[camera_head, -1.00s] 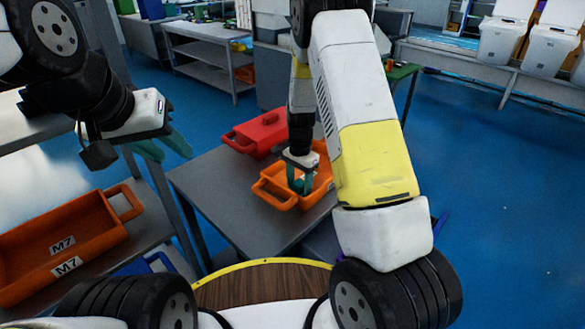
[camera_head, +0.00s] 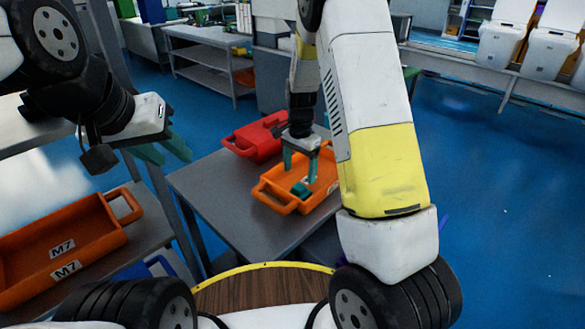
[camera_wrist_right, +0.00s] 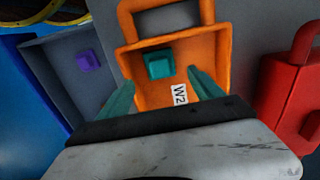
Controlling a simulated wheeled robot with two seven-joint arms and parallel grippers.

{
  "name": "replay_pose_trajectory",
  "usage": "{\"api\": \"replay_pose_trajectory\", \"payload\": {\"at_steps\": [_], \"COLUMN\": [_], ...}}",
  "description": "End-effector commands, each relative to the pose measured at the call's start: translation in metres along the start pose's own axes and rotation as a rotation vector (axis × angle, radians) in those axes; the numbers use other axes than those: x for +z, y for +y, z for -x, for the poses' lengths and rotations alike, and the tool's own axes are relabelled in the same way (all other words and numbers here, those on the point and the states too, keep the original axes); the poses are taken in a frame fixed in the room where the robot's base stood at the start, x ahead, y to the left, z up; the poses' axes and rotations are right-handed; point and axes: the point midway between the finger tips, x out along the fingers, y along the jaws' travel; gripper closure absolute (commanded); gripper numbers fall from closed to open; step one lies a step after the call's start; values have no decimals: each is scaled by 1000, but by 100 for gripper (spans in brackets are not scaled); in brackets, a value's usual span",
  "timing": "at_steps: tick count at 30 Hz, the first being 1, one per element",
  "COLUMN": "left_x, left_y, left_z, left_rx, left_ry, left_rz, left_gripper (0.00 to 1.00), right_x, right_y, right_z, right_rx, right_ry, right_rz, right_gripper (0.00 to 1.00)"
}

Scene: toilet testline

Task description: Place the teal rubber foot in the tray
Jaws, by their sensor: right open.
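The teal rubber foot (camera_wrist_right: 159,64) lies on the floor of the orange tray, near its far end in the right wrist view. In the head view the foot (camera_head: 302,190) shows just below my right fingers. The orange tray (camera_head: 275,203) stands on the grey table; it also fills the middle of the right wrist view (camera_wrist_right: 217,38). My right gripper (camera_head: 300,172) is open and empty above the tray, with the foot apart from its fingertips. My left gripper (camera_head: 168,151) hangs at the left, away from the tray, with its teal fingers spread apart.
A red tool box (camera_head: 255,138) stands beside the tray on the grey table (camera_head: 215,190). A larger orange bin marked M7 (camera_head: 60,240) sits at the lower left. A purple block (camera_wrist_right: 88,60) lies in a grey container beside the tray in the right wrist view.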

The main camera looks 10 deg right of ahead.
Motion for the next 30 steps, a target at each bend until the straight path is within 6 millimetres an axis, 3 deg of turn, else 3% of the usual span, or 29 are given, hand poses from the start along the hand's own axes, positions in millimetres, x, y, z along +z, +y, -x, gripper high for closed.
{"api": "replay_pose_trajectory", "payload": {"at_steps": [3,13,16,24,30], "left_x": [0,0,0,0,0], "left_y": [0,0,0,0,0], "left_z": [0,0,0,0,0], "left_rx": [0,0,0,0,0], "left_ry": [0,0,0,0,0], "left_rz": [0,0,0,0,0], "left_gripper": [64,64,64,64,64], "right_x": [0,3,10,54,95], "right_y": [-1,5,16,78,133], "right_z": [25,63,92,188,236], "right_rx": [-3,-24,-79,-281,-385], "right_ry": [2,-4,-9,51,183], "right_rz": [0,21,78,361,591], "right_gripper": [24,24,24,24,24]}}
